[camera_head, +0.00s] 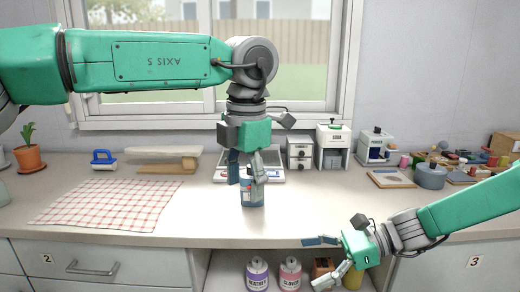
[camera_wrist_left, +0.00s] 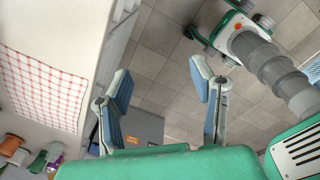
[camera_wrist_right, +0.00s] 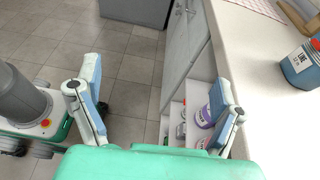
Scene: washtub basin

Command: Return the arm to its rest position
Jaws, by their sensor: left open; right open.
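My left gripper (camera_head: 247,178) hangs pointing down in the head view, with its two fingers apart. In the left wrist view (camera_wrist_left: 164,90) it is open and empty, with floor between and beyond the fingers. My right gripper (camera_head: 317,262) is low in front of the counter's front edge, fingers apart. In the right wrist view (camera_wrist_right: 155,90) it is open and empty. A blue jar (camera_head: 251,194) appears just below my left fingers in the head view, its top partly hidden by them. The jar (camera_wrist_right: 302,68) stands upright and clear of both grippers in the right wrist view.
The counter (camera_head: 190,225) holds a checkered cloth (camera_head: 108,203), a potted plant (camera_head: 28,157), a scale (camera_head: 268,165) and a grey pot (camera_head: 430,176). A purple-labelled bottle (camera_head: 257,275) and a pink-labelled bottle (camera_head: 290,275) stand on the shelf below. Floor (camera_wrist_left: 165,50) is open before the counter.

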